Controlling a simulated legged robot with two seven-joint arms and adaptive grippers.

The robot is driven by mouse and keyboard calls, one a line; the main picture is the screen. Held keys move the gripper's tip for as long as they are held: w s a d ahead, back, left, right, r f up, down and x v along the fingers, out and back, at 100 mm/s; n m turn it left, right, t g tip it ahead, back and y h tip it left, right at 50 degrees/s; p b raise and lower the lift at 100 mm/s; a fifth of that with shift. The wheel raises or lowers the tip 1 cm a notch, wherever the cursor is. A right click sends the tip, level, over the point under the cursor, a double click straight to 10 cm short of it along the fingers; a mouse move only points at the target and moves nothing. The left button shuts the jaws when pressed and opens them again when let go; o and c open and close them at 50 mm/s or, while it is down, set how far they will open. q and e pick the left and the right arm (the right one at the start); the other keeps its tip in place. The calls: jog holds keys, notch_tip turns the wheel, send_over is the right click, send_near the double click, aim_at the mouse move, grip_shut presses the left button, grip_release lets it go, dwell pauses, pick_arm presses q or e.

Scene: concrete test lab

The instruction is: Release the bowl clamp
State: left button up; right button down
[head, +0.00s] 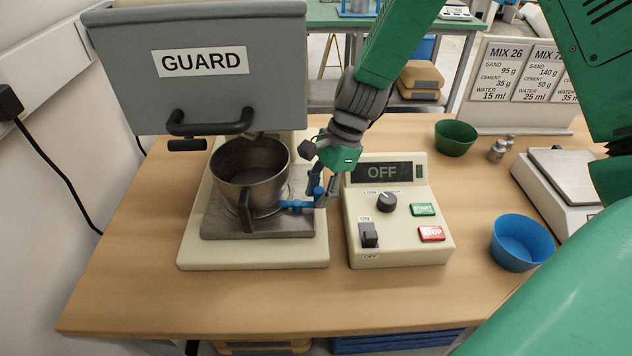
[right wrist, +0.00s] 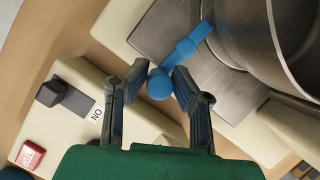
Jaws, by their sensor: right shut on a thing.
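The metal mixing bowl (head: 250,167) sits upright on the mixer's base plate (head: 222,224), under the raised guard (head: 200,70). The blue clamp lever (head: 296,205) is beside the bowl on its right side. My right gripper (head: 324,200) is at the lever's outer end. In the right wrist view, my right gripper (right wrist: 160,84) has its fingers shut around the lever's round blue knob (right wrist: 160,86), and the lever arm (right wrist: 187,46) runs up towards the bowl (right wrist: 270,45). My left gripper is not in view.
The control box (head: 395,215) stands close right of the mixer; its display reads OFF. A green bowl (head: 455,138), a blue bowl (head: 521,242) and a scale (head: 562,180) are further right. The front of the table (head: 270,300) is clear.

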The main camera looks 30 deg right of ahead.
jog(key=n+p, duration=0.1)
jog(key=n+g+p, duration=0.1)
jog(key=shift+w+d+n+p, duration=0.4)
jog(key=shift+w+d+n+g+p, duration=0.1)
jog(key=shift+w+n+g+p, duration=0.35)
jog(key=shift+n, duration=0.45)
jog(key=shift+w+n+g+h+p, duration=0.15)
jog(key=shift+w+n+g+p, duration=0.15)
jog(key=shift+n, duration=0.3)
jog(key=shift+w+n+g+h+p, duration=0.15)
jog(key=shift+n+p, duration=0.2)
jog(key=shift+n, duration=0.25)
jog(key=shift+w+n+g+h, duration=0.3)
jog(key=shift+w+n, duration=0.05)
jog(key=shift+n, duration=0.85)
jog(key=shift+w, duration=0.1)
jog(key=c, duration=1.4)
grip_release()
jog(key=shift+p, duration=0.3)
jog(key=shift+o, duration=0.2)
jog(key=shift+w+d+f, duration=0.1)
